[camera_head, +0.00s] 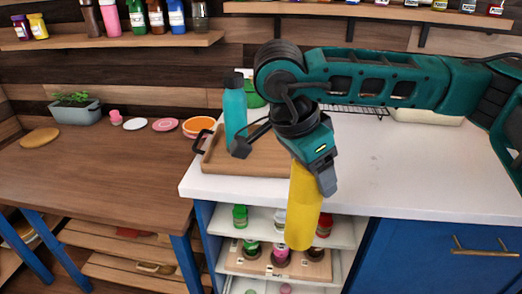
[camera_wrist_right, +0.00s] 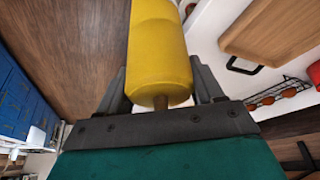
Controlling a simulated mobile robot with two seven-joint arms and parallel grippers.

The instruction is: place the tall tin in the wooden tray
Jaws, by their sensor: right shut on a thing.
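The tall tin (camera_head: 303,208) is a yellow cylinder. My right gripper (camera_head: 314,172) is shut on its upper end, and the tin hangs down, slightly tilted, in front of the white counter's front edge. In the right wrist view the tin (camera_wrist_right: 158,50) sits between the two dark fingers. The wooden tray (camera_head: 262,158) lies on the counter's left end, behind and left of the tin. It has a black handle on its left side, and my arm hides its right part. The tray also shows at the upper right of the wrist view (camera_wrist_right: 262,32). My left gripper is out of view.
A teal bottle (camera_head: 235,108) with a dark cap stands at the tray's left part; its base is partly hidden. Below the counter, open shelves (camera_head: 345,232) hold several small jars. A brown table (camera_head: 95,175) stands at left. The counter (camera_head: 400,170) is clear at right.

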